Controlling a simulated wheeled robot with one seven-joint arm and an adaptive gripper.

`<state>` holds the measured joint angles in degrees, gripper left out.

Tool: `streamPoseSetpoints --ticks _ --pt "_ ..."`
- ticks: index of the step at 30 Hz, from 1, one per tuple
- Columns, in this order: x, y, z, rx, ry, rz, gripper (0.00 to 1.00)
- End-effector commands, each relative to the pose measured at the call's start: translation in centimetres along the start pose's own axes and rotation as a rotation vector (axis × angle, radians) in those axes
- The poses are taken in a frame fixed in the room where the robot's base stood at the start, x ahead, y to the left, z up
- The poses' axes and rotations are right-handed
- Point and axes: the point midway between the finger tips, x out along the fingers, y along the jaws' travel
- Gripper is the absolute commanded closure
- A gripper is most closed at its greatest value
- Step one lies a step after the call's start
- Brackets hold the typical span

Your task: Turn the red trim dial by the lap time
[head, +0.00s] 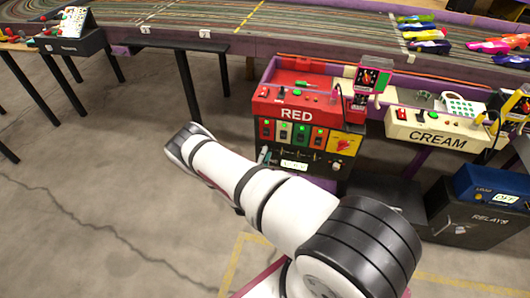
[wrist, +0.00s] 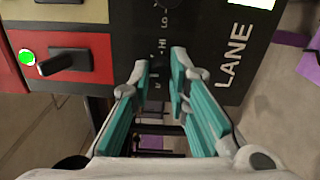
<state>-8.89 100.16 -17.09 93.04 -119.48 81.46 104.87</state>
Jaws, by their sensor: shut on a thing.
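The RED station (head: 297,113) stands at the middle of the head view, with a dark front panel and a row of switches. A small white lap time display (head: 294,165) sits low on that panel; its edge also shows in the wrist view (wrist: 250,3). My gripper (wrist: 159,68), with teal pads, is at the panel beside HI and LO marks and left of the word LANE. Its fingertips are shut on the red trim dial, a dark part barely told apart from the black panel.
A lever switch (wrist: 65,62) with a green light is close to my gripper's left. A yellow plate (head: 343,144) with a red dial is on the panel's right. The CREAM station (head: 437,133) and the relays box (head: 480,220) stand to the right. Floor is open at left.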

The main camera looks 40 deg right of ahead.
Motion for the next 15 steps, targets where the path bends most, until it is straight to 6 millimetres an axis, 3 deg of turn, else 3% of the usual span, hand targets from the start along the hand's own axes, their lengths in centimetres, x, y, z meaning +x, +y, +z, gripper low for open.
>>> streamPoseSetpoints --ticks 15 --pt "-0.10 -0.28 0.17 0.086 -0.003 -0.006 1.00"
